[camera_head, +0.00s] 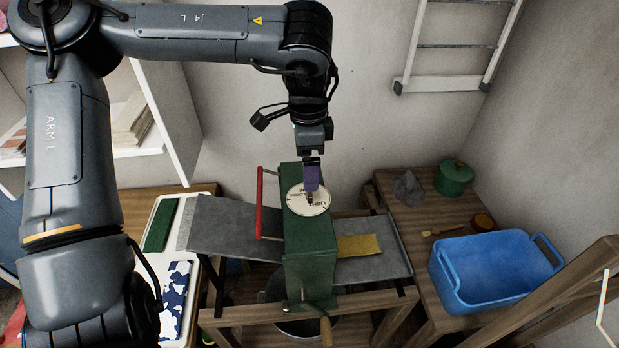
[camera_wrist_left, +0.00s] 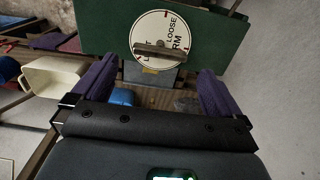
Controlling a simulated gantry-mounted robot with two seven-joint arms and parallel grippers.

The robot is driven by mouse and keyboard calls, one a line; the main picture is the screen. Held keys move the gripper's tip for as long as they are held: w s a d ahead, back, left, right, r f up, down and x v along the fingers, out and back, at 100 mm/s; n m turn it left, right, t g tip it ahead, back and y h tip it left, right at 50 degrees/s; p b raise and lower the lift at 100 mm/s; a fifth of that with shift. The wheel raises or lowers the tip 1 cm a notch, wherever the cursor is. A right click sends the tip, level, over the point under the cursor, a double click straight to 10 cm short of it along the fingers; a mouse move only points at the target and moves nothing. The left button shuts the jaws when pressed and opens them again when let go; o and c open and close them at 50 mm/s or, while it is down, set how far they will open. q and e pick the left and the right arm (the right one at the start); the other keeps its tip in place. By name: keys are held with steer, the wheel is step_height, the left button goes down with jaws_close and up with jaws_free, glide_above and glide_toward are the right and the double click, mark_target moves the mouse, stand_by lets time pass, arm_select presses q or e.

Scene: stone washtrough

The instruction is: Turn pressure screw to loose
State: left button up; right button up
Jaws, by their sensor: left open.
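The pressure screw (camera_wrist_left: 163,50) is a dark crossbar on a round white dial on top of the green wringer housing (camera_head: 311,262). The dial (camera_head: 308,199) also shows in the left wrist view (camera_wrist_left: 158,29), with LOOSE and part of FIRM readable right of centre and LIGHT partly covered. The bar lies nearly level across the dial there; which mark it points to I cannot tell. My left gripper (camera_head: 311,185) points down just above the dial. In the left wrist view its purple fingers (camera_wrist_left: 157,72) are apart, one on each side of the bar, with nothing held. My right gripper is not in view.
A red lever (camera_head: 259,203) stands left of the housing. Metal feed boards (camera_head: 230,226) flank it, with a yellow cloth (camera_head: 358,246) on the right one. A blue tub (camera_head: 490,272), a green pot (camera_head: 454,177) and a brush (camera_head: 444,230) are on the right bench.

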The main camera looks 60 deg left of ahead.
arm_select(q)
steer(key=shift+f+p, duration=0.35)
steer(key=shift+f, duration=2.3)
steer(key=c, duration=0.8)
